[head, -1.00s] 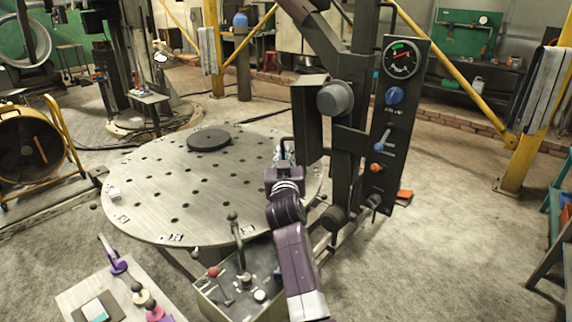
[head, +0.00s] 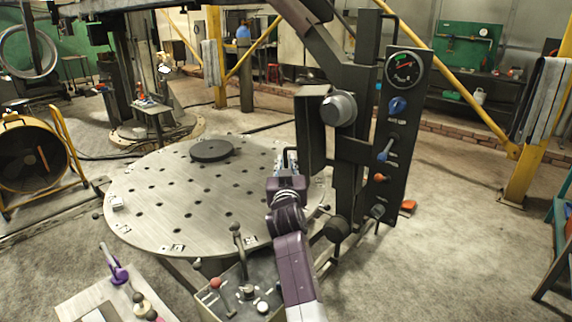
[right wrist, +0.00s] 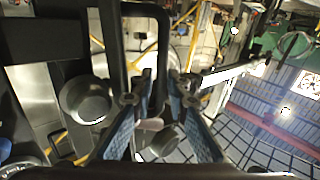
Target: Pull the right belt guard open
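The belt guard (head: 311,132) is a dark upright panel on the right column, with a round grey knob (head: 338,109) beside it. Its thin black handle (head: 287,149) sticks out to the left near its lower edge. In the right wrist view the handle (right wrist: 164,38) is a dark U-shaped bar whose one leg runs down towards the space between my fingertips. My right gripper (right wrist: 160,88) has its two blue-padded fingers apart, and I see no firm contact with the handle. In the head view this gripper (head: 286,161) is at the handle, partly hidden by its own wrist.
A round perforated table (head: 165,205) lies left of the guard. A control box with levers (head: 243,290) stands below my right arm. A gauge panel (head: 398,150) is just right of the column. Open floor (head: 450,240) lies further right.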

